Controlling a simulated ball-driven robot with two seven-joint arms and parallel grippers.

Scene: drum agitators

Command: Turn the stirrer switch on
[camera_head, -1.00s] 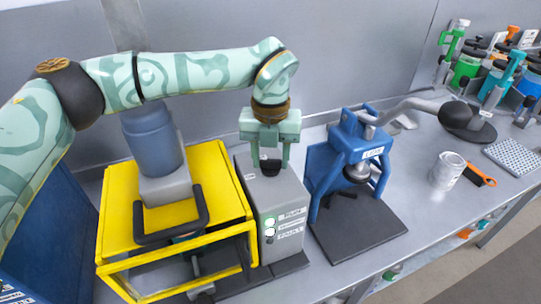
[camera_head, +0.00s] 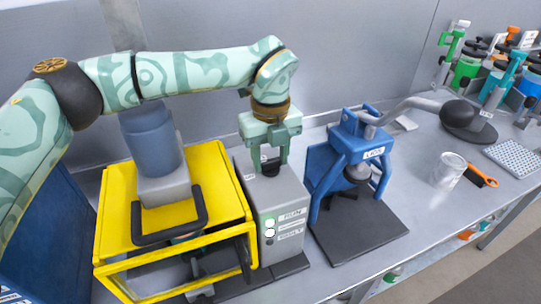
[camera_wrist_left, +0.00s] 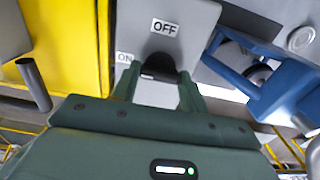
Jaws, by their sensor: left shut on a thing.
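The stirrer switch is a black knob (camera_head: 271,168) on top of a grey control box (camera_head: 245,186). My left gripper (camera_head: 272,158) comes down from above and is shut on this knob. In the left wrist view the dark knob (camera_wrist_left: 160,70) sits between my fingertips (camera_wrist_left: 157,80), partly hidden by them. An OFF label (camera_wrist_left: 165,27) lies beyond the knob and an ON label (camera_wrist_left: 124,58) lies to its left. I cannot tell which label the knob points to. My right gripper is not in view.
A yellow guard frame (camera_head: 222,168) with a blue-grey motor (camera_head: 151,140) stands left of the box. A blue press (camera_head: 355,145) with a long handle stands close on the right. A white can (camera_head: 448,171) and an orange-handled tool (camera_head: 481,177) lie farther right.

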